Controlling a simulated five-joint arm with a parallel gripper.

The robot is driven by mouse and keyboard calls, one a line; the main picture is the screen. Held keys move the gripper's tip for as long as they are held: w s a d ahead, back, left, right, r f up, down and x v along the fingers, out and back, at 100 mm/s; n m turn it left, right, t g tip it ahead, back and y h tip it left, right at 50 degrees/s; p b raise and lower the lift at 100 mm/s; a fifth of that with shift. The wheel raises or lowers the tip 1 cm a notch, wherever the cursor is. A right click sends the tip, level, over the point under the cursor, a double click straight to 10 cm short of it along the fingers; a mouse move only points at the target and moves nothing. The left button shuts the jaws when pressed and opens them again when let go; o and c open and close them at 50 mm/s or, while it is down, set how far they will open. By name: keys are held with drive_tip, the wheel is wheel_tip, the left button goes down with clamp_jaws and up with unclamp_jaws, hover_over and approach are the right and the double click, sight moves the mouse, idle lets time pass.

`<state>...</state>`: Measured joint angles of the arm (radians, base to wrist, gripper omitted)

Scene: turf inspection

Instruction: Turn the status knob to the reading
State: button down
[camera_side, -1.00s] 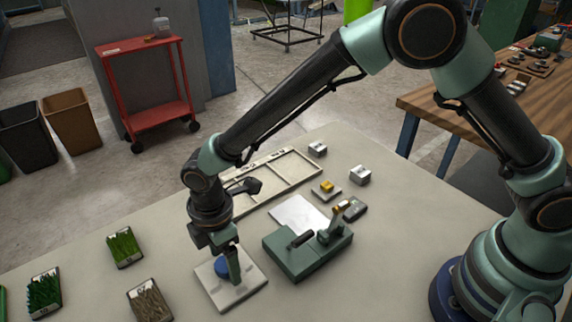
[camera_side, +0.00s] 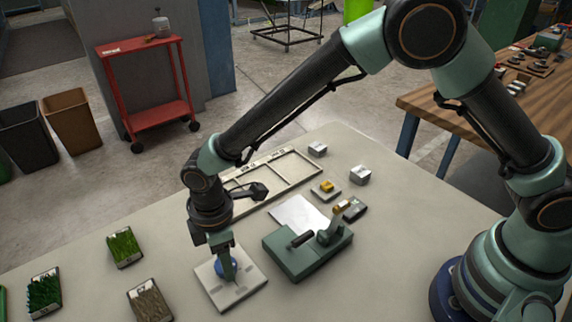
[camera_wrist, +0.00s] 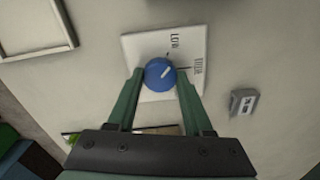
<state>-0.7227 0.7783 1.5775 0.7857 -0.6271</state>
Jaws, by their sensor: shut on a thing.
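The status knob (camera_wrist: 159,74) is round and blue with a white pointer line, on a pale square plate (camera_wrist: 140,47). In the wrist view the pointer slants to the upper right, between two tick marks with dark labels; one label seems to read LOW, the other is too blurred to read. My gripper (camera_wrist: 159,76) is shut on the knob, one finger on each side. In the side view the knob (camera_side: 219,268) is partly hidden behind my gripper (camera_side: 227,272), which points down at the plate (camera_side: 245,284).
A green press-like device (camera_side: 295,262) with a handle stands close to the right of the plate. A divided frame tray (camera_side: 285,168) lies behind. Turf samples (camera_side: 124,247) lie to the left. Small blocks (camera_side: 360,176) stand at the back right.

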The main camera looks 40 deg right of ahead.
drive_tip(key=m, duration=0.4)
drive_tip(key=shift+m, duration=2.5)
drive_tip(key=shift+c, duration=1.5)
unclamp_jaws()
drive_tip(key=shift+r, duration=0.1)
wheel_tip(320, 180, up, 12)
